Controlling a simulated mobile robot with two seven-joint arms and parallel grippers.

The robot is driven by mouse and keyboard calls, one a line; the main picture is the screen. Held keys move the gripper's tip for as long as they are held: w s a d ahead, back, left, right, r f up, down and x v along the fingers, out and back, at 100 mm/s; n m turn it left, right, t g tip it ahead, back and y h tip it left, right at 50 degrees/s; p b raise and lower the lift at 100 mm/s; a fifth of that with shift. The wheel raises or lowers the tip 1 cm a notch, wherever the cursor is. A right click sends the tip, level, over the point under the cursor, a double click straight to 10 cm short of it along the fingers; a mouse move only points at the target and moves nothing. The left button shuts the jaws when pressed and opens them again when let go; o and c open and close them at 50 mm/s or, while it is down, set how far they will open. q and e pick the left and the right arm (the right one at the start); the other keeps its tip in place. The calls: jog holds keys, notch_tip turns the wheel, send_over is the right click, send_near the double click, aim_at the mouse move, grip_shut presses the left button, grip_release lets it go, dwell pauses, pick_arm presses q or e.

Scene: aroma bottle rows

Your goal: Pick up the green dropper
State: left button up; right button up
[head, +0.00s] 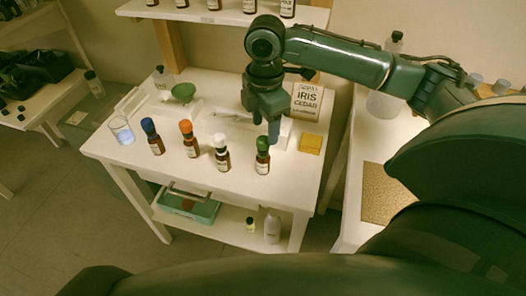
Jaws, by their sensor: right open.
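The green dropper (263,143) is the green top on a brown bottle with a white label (262,162), upright at the right end of a row on the white table. My right gripper (272,132) comes down from above, just behind and slightly right of the green top in the picture. Its fingers point down and are open, with nothing seen between them. I cannot tell whether a finger touches the dropper. My left gripper is not in view.
Bottles with blue (148,126), orange (186,127) and white (220,141) tops stand left of the green one. A glass beaker (121,130), a green bowl (183,91), a yellow block (311,144) and an IRIS CEDAR card (307,100) are also on the table (205,183).

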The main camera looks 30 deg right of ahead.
aim_at(263, 139)
jog(key=shift+w+a+f, duration=0.1)
jog(key=shift+a+f, duration=0.05)
jog(key=shift+f, duration=2.55)
jog(key=shift+c, duration=0.4)
jog(key=c, duration=0.6)
